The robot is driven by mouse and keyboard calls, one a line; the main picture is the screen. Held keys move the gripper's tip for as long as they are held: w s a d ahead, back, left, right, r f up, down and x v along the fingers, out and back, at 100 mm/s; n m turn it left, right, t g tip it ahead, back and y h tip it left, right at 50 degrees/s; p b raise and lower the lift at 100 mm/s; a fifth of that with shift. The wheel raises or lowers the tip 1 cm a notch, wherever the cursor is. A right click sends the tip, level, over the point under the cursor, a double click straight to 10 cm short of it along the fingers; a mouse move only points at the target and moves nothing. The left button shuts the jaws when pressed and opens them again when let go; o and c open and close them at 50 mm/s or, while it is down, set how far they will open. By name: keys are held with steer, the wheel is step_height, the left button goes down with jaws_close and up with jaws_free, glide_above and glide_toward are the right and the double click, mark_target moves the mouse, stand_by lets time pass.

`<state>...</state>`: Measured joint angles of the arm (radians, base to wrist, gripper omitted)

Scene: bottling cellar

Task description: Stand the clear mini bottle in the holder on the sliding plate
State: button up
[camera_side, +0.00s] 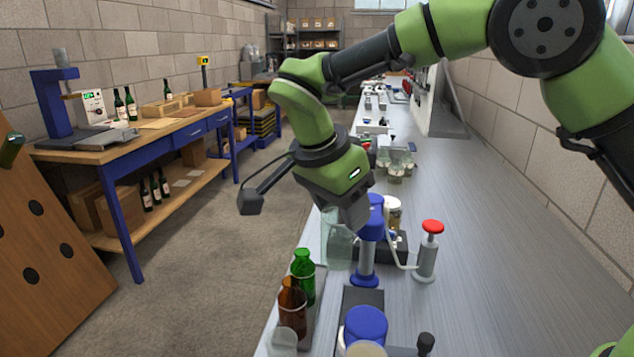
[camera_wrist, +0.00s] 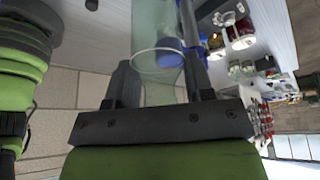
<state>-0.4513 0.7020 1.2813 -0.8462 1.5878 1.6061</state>
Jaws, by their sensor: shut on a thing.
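My gripper (camera_side: 347,220) is shut on a clear, pale green-tinted mini bottle (camera_side: 336,246), held above the left side of the metal bench. In the wrist view the bottle (camera_wrist: 157,30) sits between both fingers of my gripper (camera_wrist: 157,72), with its round rim facing the camera. In the side view, a blue-topped post (camera_side: 365,262) stands just right of the bottle and partly overlaps my gripper. A dark plate (camera_side: 362,297) lies in front of that post. I cannot tell which part is the holder; blue-topped parts and my gripper hide some of this area.
A green bottle (camera_side: 303,276), a brown bottle (camera_side: 291,308) and a clear cup (camera_side: 283,340) stand along the bench's left edge. A red-topped dispenser (camera_side: 429,252) stands to the right. A blue-topped unit (camera_side: 366,326) is in front. The bench's right side is clear.

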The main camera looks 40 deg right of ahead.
steer(key=s+m+g, duration=0.2)
steer(key=s+m, duration=0.2)
steer(key=s, duration=0.2)
step_height(320, 180, down, 10)
steer(key=shift+d+r, duration=0.2)
steer(key=shift+d, duration=0.1)
steer(key=shift+f, duration=0.2)
stand_by(1.1)
steer(key=shift+s+f, duration=0.1)
steer(key=shift+f, duration=0.55)
steer(key=shift+f, duration=0.1)
steer(key=shift+f, duration=0.4)
steer(key=shift+f, duration=0.35)
stand_by(0.8)
